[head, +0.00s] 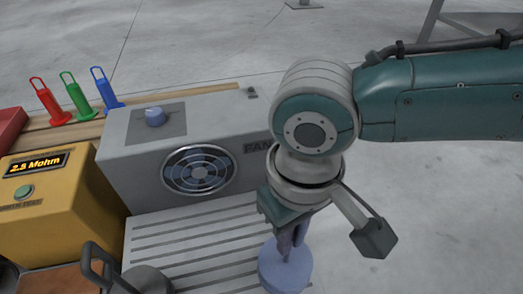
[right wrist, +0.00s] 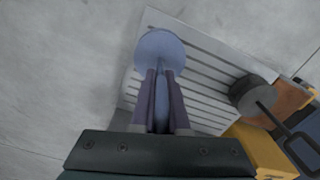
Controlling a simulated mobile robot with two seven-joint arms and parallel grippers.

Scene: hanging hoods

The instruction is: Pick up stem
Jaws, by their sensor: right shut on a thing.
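The stem is a blue-grey round disc (head: 285,268) with a thin upright shaft, near the right end of the slatted grey plate (head: 190,238) in the head view. In the right wrist view the disc (right wrist: 160,48) is beyond my fingertips and the shaft runs back between the fingers. My right gripper (head: 291,243) is shut on the shaft from above. I cannot tell whether the disc touches the plate. My left gripper is not in view.
A grey fan box (head: 235,110) stands behind the plate. A yellow meter (head: 55,215) is at the left. A dark grey round piece with a looped handle (head: 95,262) is at the front left. Red, green and blue pegs (head: 76,97) stand on a wooden strip. Bare floor lies to the right.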

